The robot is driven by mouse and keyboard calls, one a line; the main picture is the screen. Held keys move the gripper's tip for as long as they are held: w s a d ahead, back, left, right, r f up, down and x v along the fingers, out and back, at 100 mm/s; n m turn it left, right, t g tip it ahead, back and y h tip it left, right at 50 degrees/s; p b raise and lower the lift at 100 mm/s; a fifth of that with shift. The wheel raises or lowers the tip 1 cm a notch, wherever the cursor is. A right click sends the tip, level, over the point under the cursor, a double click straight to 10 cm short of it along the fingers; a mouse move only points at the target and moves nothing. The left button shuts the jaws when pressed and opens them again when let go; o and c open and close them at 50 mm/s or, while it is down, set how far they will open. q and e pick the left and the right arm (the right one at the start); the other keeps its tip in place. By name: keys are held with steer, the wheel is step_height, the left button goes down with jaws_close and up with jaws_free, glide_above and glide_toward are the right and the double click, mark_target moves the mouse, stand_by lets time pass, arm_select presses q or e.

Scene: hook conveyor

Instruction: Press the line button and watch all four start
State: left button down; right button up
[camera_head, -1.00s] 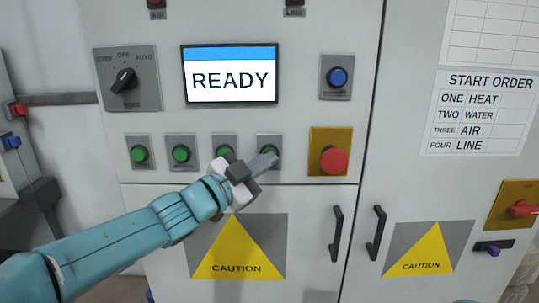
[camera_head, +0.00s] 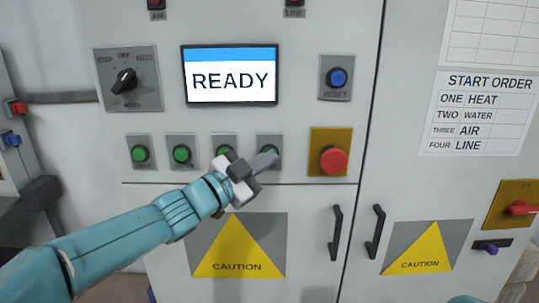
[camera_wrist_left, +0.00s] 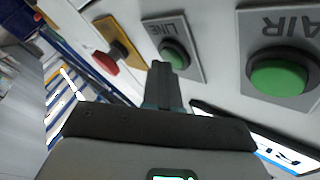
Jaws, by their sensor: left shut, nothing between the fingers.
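The line button (camera_head: 270,146) is the rightmost green button in the row on the grey panel, partly hidden by my left gripper (camera_head: 266,160). In the left wrist view, the green line button (camera_wrist_left: 175,58) sits on a plate marked LINE. My left gripper's closed fingertips (camera_wrist_left: 163,68) are right beside it. I cannot tell whether they touch it. The gripper is shut and empty. The screen (camera_head: 230,82) reads READY. Lamps above the AIR label (camera_head: 156,4) and LINE label (camera_head: 294,3) look dark red, cut by the top edge.
A red mushroom button (camera_head: 333,160) on a yellow plate is just right of the line button. A blue reset button (camera_head: 337,77) is above it. The air button (camera_wrist_left: 278,78) is close by in the wrist view. A start order sheet (camera_head: 481,112) hangs at right.

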arm_select(q)
steer(key=shift+s, duration=0.1)
steer(key=shift+s+b, duration=0.6)
steer(key=shift+s, duration=0.15)
steer(key=s+b, duration=0.3)
steer(key=s, duration=0.2)
stand_by(0.6)
